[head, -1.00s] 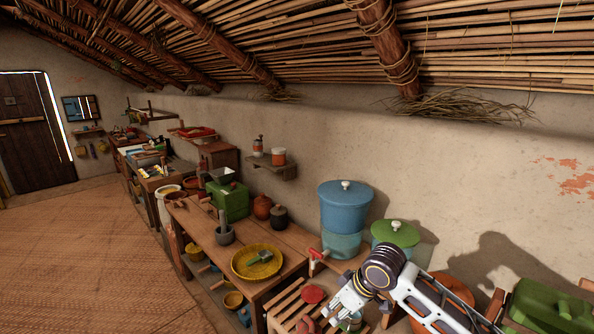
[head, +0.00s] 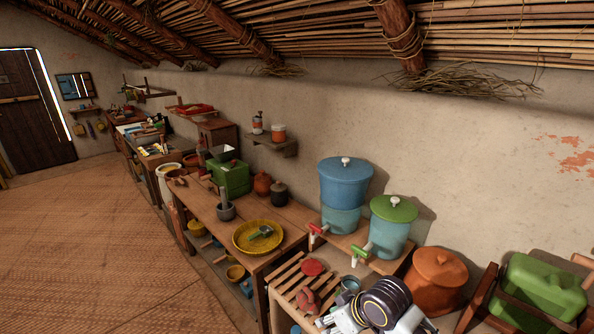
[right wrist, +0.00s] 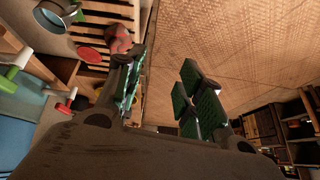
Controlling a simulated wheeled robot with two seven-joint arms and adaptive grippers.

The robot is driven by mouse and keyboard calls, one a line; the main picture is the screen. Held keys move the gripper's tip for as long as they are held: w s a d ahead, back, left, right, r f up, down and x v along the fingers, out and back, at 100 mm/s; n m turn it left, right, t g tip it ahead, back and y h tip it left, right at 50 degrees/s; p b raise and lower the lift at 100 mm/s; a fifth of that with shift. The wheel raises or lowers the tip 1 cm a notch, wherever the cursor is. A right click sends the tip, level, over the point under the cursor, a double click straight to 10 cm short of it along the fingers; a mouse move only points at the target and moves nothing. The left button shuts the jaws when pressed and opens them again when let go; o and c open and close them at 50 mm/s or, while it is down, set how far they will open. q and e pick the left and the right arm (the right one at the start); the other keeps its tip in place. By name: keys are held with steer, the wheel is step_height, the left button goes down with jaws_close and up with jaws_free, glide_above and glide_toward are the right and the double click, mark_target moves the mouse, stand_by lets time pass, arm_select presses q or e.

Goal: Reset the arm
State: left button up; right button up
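My right arm comes in at the bottom right of the head view, low over the front of the slatted rack (head: 284,291). Its gripper (head: 332,321) is partly cut off by the bottom edge there. In the right wrist view the right gripper (right wrist: 163,95) has its green-padded fingers spread apart, with nothing between them. The matting floor (right wrist: 220,45) shows beyond the fingers. My left gripper is in neither view.
Close to the right arm stand a metal cup (head: 349,284), a clay pot (head: 437,280), a green-lidded dispenser (head: 391,228) and a blue dispenser (head: 343,195). A green jerrycan (head: 543,287) is at the right. The woven floor (head: 95,240) at left is open.

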steer(key=shift+s+d+f+m+h, duration=0.95)
steer(key=shift+s+d+f+m, duration=0.65)
steer(key=shift+s+d, duration=1.8)
steer(key=shift+s+d+f+m+h, duration=1.05)
steer(key=shift+s+d+f, duration=0.9)
steer(key=shift+s+d, duration=1.45)
steer(key=s+f+g+b, duration=0.1)
steer(key=s+f+g, duration=0.15)
steer(key=f, duration=3.15)
steer(key=s+d+f, duration=0.1)
steer(key=s+f, duration=0.9)
steer(key=s, duration=0.1)
steer(key=s+d+f+b, duration=0.1)
steer(key=s+d+f, duration=0.1)
steer(key=s+f, duration=0.9)
steer(key=shift+s+d+g, duration=0.3)
steer(key=shift+s+g, duration=0.05)
steer(key=shift+s, duration=0.05)
